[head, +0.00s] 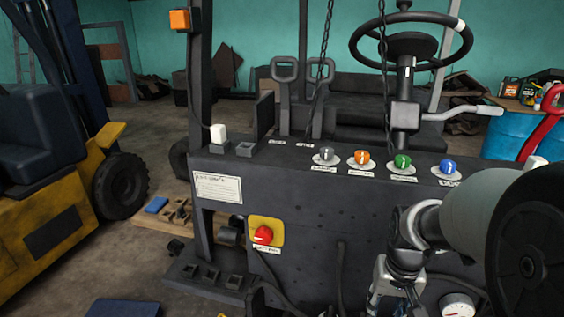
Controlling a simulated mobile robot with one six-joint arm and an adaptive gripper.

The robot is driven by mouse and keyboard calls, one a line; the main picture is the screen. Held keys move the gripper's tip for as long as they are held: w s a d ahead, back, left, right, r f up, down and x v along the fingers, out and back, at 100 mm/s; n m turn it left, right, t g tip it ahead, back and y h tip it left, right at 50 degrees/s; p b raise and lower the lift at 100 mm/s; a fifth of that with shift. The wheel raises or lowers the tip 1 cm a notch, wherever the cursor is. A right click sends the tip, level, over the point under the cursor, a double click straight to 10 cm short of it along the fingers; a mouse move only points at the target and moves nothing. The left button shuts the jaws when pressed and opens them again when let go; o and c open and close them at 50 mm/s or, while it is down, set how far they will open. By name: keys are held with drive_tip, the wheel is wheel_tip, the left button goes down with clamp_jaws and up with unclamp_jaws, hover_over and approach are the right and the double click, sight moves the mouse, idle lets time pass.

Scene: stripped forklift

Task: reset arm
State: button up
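My arm comes in from the right edge, with a large dark grey link in front and a silver-and-black wrist joint left of it. My gripper (394,290) hangs below the wrist at the bottom edge, in front of the forklift's dark panel (310,220). Its lower part runs out of the picture, so the fingers and anything between them cannot be made out. The link covers the panel's right end.
Grey, orange (362,158), green (402,161) and blue (447,167) knobs line the panel top. A red knob (263,235) sits on a yellow plate. A gauge (457,305) is close right of my gripper. Chains (386,70) hang near the steering wheel (411,43). A yellow forklift (50,215) stands left.

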drive_tip(key=s+a+r+n+t, duration=0.1)
drive_tip(key=s+a+r, duration=0.3)
drive_tip(key=s+r, duration=0.2)
drive_tip(key=s+a+r+n+t, duration=0.1)
drive_tip(key=s+a+r, duration=0.4)
drive_tip(key=s, duration=0.6)
drive_tip(key=shift+s+r+n+t, duration=0.2)
drive_tip(key=shift+r+n+t, duration=0.1)
drive_tip(key=shift+r+t, duration=0.4)
drive_tip(key=shift+a+f, duration=0.1)
